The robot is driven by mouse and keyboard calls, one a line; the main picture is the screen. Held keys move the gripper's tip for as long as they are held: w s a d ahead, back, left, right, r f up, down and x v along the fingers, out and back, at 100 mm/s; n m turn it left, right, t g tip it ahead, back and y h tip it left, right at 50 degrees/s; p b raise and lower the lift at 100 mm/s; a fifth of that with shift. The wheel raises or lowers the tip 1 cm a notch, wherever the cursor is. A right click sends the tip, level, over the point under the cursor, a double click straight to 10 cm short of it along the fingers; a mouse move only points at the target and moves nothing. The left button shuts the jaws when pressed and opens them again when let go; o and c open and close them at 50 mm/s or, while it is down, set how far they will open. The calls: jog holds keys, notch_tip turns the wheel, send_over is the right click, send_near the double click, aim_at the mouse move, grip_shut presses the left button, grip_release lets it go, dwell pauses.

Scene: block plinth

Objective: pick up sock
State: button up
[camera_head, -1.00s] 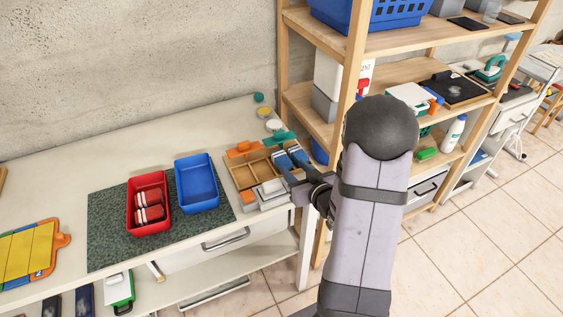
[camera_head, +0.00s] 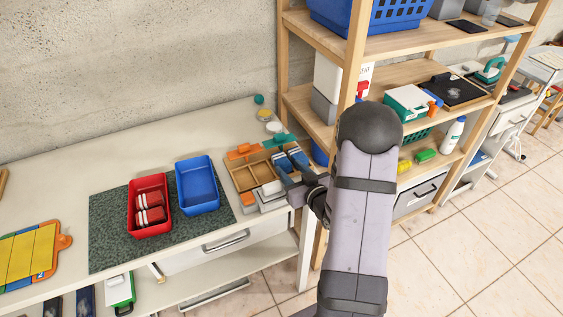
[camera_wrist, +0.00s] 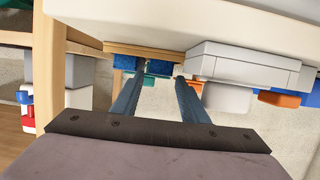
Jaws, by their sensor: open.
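Red-and-white rolled bundles (camera_head: 149,208) lie in the red bin (camera_head: 135,226) on the table; they look like rolled socks, but are too small to be sure. My gripper (camera_head: 289,163) is open at the right end of the table, by the wooden divided tray (camera_head: 233,176), well right of the red bin. In the wrist view, the open fingers (camera_wrist: 160,84) point toward the tray edge (camera_wrist: 120,47). Blue shapes show at their ends; I cannot tell whether these are fingertips or things beyond. No sock is clear in the wrist view.
A blue bin (camera_head: 183,204) stands beside the red one on a dark green mat (camera_head: 108,222). White boxes (camera_head: 270,195) sit at the tray's front. A wooden shelf (camera_head: 407,78) rises close on the right. The table back left is clear.

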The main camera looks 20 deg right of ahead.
aim_at(282, 160)
jog(key=shift+r+p+x, duration=0.2)
jog(key=shift+p+x, duration=0.4)
jog(key=shift+x, duration=1.5)
jog(key=shift+c, duration=0.6)
jog(key=c, duration=0.6)
jog(key=shift+o, duration=0.2)
jog(key=shift+r, duration=0.25)
